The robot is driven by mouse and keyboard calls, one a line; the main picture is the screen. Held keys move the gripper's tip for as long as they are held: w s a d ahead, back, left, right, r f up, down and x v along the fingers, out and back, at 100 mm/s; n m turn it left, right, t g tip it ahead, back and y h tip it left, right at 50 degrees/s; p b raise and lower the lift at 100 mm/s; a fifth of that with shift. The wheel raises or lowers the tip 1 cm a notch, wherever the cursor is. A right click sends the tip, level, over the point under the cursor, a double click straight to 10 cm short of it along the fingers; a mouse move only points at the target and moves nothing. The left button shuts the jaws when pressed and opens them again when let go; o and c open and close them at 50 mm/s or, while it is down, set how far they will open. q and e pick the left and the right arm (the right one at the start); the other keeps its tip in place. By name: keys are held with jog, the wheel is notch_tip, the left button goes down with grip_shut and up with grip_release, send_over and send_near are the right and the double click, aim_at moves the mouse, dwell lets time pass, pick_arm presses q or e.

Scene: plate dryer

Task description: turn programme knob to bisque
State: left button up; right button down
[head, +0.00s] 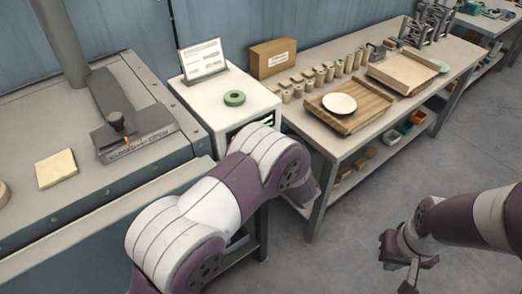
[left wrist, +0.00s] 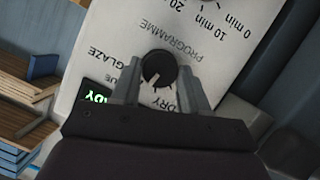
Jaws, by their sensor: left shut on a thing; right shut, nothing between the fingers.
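The black programme knob (left wrist: 158,66) is on the pale control panel (left wrist: 195,52) in the left wrist view, which shows the lettering upside down. My left gripper (left wrist: 160,78) is shut on the knob, one finger on each side. The knob's white mark points down and a little left in that view. GLAZE is readable at the left and DRY at the lower right; the label ending in UE is partly hidden by a finger. In the head view my left arm hides the knob and the left gripper. My right gripper (head: 407,264) is shut and empty above the floor.
A grey chamber (head: 70,197) stands left. The floor at right is clear.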

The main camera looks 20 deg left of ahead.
pick_arm(q)
jog(key=shift+m+g+y+p, duration=0.3)
jog(key=shift+m+g+p, duration=0.1)
jog(key=shift+m+p, duration=0.25)
jog(key=shift+f, duration=0.1)
jog(key=o, duration=1.1)
jog(key=shift+c, duration=0.2)
jog(key=b+v, duration=0.2)
jog(key=v, duration=1)
jog(key=shift+s+d+r, duration=0.15)
jog(key=shift+d+r, duration=0.1)
